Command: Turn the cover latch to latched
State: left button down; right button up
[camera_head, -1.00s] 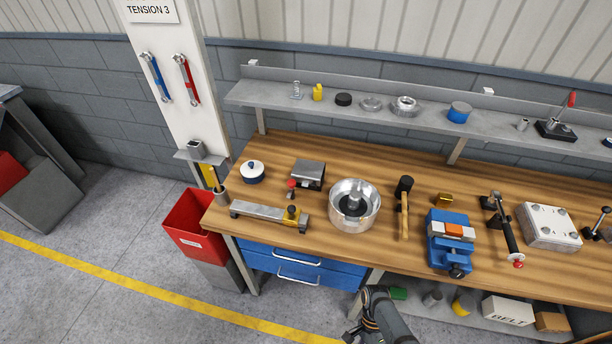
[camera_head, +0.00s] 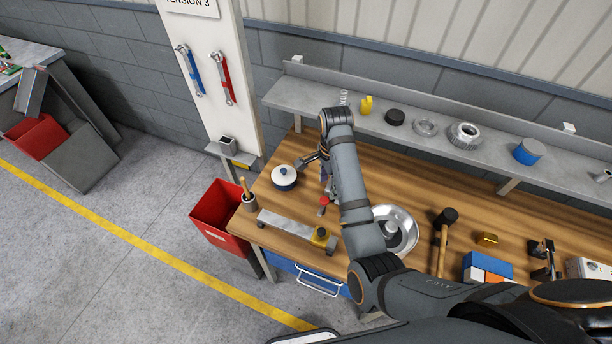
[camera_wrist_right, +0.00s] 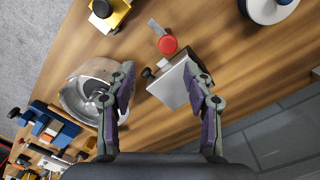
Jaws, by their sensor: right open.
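The cover latch, a red round knob (camera_wrist_right: 168,44) with a short grey lever (camera_wrist_right: 156,27), sits beside a small grey metal box (camera_wrist_right: 172,86) with a black side knob. The red knob also shows in the head view (camera_head: 323,201), just left of my arm. My right gripper (camera_wrist_right: 159,70) is open above the box, its fingers on either side of it and apart from the red knob. In the head view my right arm hides most of the box and gripper. My left gripper is not in view.
A silver bowl-shaped housing (camera_head: 408,222) stands right of my arm. A shelf (camera_head: 300,90) runs behind the bench. A hammer (camera_head: 443,235) lies further right.

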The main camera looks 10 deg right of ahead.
aim_at(324, 200)
jog(key=b, duration=0.1)
jog(key=f+b, duration=0.1)
jog(key=b, duration=0.1)
jog(key=shift+s+a+t, duration=0.2)
jog(key=shift+a+t, duration=0.2)
jog(key=shift+f+p, duration=0.4)
jog(key=shift+p, duration=0.45)
jog(key=shift+w+d+f+p, duration=0.1)
jog(key=shift+w+f+p, duration=0.1)
jog(key=shift+f, duration=0.35)
jog(key=shift+w+f+p, duration=0.1)
jog(key=shift+w+f, duration=0.1)
jog(key=shift+f, duration=0.3)
jog(key=f, duration=0.4)
jog(key=shift+w+p, duration=0.25)
jog(key=shift+p, duration=0.1)
jog(key=shift+s+f, duration=0.15)
jog(key=shift+f, duration=0.1)
jog(key=shift+c, duration=1.3)
grip_shut()
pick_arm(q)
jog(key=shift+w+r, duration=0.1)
